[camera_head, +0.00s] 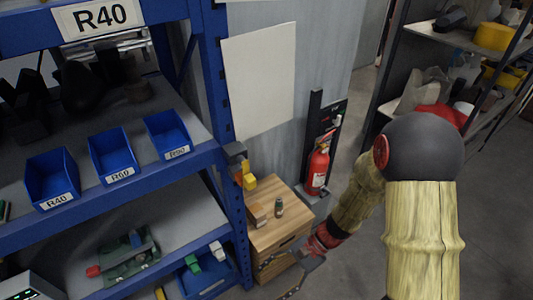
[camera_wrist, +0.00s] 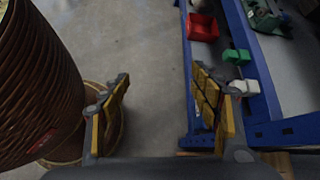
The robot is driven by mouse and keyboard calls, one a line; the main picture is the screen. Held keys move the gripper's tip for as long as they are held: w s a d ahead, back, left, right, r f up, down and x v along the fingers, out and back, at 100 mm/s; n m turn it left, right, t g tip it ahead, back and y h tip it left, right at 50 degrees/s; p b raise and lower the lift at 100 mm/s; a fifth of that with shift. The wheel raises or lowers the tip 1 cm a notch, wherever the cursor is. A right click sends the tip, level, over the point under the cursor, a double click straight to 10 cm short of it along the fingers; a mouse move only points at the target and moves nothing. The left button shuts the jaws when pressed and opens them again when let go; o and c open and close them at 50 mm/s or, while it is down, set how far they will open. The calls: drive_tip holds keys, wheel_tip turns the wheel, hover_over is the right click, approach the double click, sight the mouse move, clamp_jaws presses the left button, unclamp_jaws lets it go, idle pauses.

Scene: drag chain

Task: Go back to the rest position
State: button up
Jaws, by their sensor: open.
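My gripper (camera_head: 286,272) is at the bottom middle of the head view, low beside the wooden cabinet and the blue shelf. In the wrist view my gripper (camera_wrist: 160,105) is open, with its two yellow-padded fingers wide apart and bare floor between them. Nothing is held. My arm reaches down from the right side of the head view.
A blue shelf (camera_head: 120,188) with blue bins fills the left; its edge also runs down the wrist view (camera_wrist: 226,55). A wooden cabinet (camera_head: 280,230) carries small items. A fire extinguisher (camera_head: 318,168) stands behind. A brown ribbed object (camera_wrist: 40,85) is close at left.

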drive_tip(key=s+d+r+n+t+h, duration=0.2)
drive_tip(key=d+r+n+t+h, duration=0.45)
drive_tip(key=d+r, duration=0.9)
wheel_tip(320, 180, up, 14)
drive_tip(key=s+d+n+t+h, duration=0.1)
drive_tip(key=s+n+t+h, duration=0.1)
drive_tip(key=n+t, duration=0.1)
drive_tip(key=shift+d+t+h, duration=0.3)
drive_tip(key=shift+t+h, duration=0.05)
drive_tip(key=shift+t, duration=0.1)
drive_tip(key=shift+c, duration=1.2)
